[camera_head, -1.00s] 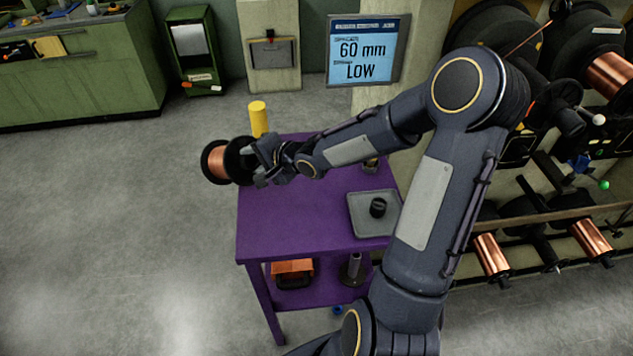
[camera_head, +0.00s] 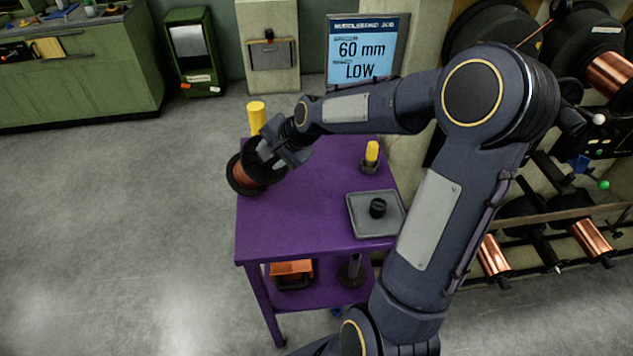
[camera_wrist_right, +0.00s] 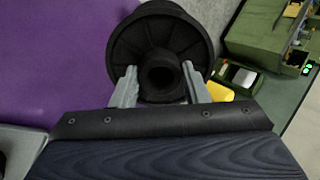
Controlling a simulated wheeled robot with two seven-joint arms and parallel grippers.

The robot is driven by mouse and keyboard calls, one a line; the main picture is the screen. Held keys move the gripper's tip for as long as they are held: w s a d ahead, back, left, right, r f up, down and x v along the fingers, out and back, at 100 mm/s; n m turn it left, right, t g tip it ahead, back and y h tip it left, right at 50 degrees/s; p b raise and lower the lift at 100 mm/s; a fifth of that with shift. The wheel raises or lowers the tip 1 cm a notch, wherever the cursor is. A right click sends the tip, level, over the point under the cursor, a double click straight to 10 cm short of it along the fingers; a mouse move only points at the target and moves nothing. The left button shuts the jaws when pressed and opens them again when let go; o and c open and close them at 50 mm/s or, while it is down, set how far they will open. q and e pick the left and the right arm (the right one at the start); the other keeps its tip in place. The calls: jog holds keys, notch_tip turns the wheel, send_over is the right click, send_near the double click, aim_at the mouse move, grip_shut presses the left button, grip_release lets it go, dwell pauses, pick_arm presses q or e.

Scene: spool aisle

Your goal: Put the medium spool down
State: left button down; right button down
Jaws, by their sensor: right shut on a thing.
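The medium spool (camera_head: 247,172) has black flanges and copper wire. It is over the far left corner of the purple cart (camera_head: 300,215), tilted in the head view. My right gripper (camera_head: 268,158) is shut on it from above. In the right wrist view the spool (camera_wrist_right: 160,30) shows its black flange and hub between the two fingers of my right gripper (camera_wrist_right: 158,88). I cannot tell whether its lower flange touches the cart top. My left gripper is not in view.
A yellow cylinder (camera_head: 256,115) stands by the cart's far left corner. A yellow-topped item (camera_head: 371,155) and a grey tray (camera_head: 362,222) with a black piece are at the cart's right. The middle of the top is clear. A spool rack stands at right.

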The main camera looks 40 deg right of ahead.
jog(key=s+d+r+m+g+h+b, duration=0.1)
jog(key=s+d+r+g, duration=0.1)
jog(key=s+r+g, duration=0.5)
jog(key=s+d+r+h+b, duration=0.15)
jog(key=s+r, duration=0.35)
jog(key=s, duration=0.5)
jog(key=w+a+f+p, duration=0.4)
jog(key=w+a+f, duration=0.1)
jog(key=w+f, duration=0.7)
jog(key=shift+a+f+p, duration=0.15)
jog(key=shift+f+p, duration=0.15)
jog(key=shift+f, duration=0.15)
jog(key=c, duration=0.8)
grip_release()
